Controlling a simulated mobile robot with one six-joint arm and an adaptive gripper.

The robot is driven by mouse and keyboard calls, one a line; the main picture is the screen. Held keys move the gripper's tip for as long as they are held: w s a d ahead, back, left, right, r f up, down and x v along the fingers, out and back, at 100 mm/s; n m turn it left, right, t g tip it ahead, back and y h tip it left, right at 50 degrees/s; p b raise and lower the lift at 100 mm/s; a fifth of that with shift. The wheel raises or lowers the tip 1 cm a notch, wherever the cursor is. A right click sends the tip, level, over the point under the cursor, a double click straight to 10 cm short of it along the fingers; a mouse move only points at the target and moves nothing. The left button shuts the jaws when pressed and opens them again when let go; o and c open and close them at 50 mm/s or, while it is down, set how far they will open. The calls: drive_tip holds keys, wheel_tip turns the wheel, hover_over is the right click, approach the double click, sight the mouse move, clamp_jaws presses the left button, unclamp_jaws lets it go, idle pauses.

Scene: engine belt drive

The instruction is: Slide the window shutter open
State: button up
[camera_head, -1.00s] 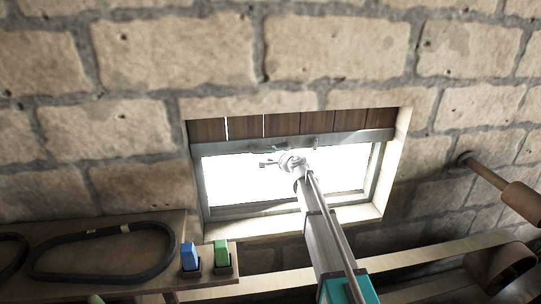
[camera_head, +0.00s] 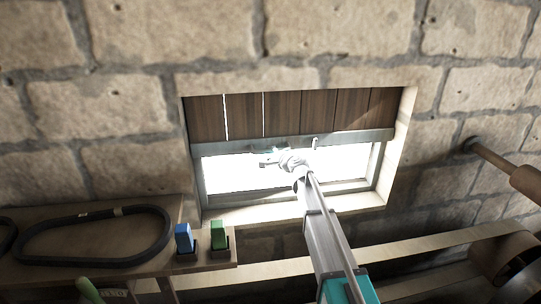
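The window shutter (camera_head: 285,113) is a row of brown upright planks with a grey metal rail (camera_head: 355,138) along its lower edge. It covers the upper part of the window opening. Bright light shows through the window (camera_head: 230,172) below the rail. My gripper (camera_head: 268,158) is at the middle of the window, just below or in front of the rail. A small light hook-like piece (camera_head: 316,143) stands on the rail to its right. The gripper is small and washed out by the glare, so I cannot tell whether its fingers are open or touching the rail.
A stone wall surrounds the window. A wooden shelf (camera_head: 60,268) at lower left holds a black belt (camera_head: 95,261), a blue block (camera_head: 184,238) and a green block (camera_head: 219,236). A wooden peg (camera_head: 490,170) sticks out of the wall at right.

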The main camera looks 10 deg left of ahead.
wheel_tip(320, 180, down, 10)
drive_tip(key=b, duration=0.9)
drive_tip(key=shift+r, duration=0.15)
drive_tip(key=shift+s+d, duration=0.1)
drive_tip(key=shift+s, duration=0.1)
drive_tip(key=p+v, duration=0.3)
drive_tip(key=v, duration=1.2)
drive_tip(key=shift+s, duration=0.2)
idle(1.8)
drive_tip(key=shift+d, duration=0.15)
idle(0.4)
drive_tip(key=s+d+f+n+g+h, duration=0.25)
drive_tip(key=s+f+n+g, duration=0.2)
drive_tip(key=s, duration=0.35)
drive_tip(key=s+d+f+n+g+h, duration=0.1)
drive_tip(key=s+d+f+n+g, duration=0.25)
drive_tip(key=s+f, duration=0.3)
drive_tip(key=s+d+f+n+g+h, duration=0.3)
drive_tip(key=s+d+h, duration=0.3)
drive_tip(key=s+d, duration=0.6)
drive_tip(key=s+f+g, duration=0.1)
drive_tip(key=s, duration=0.2)
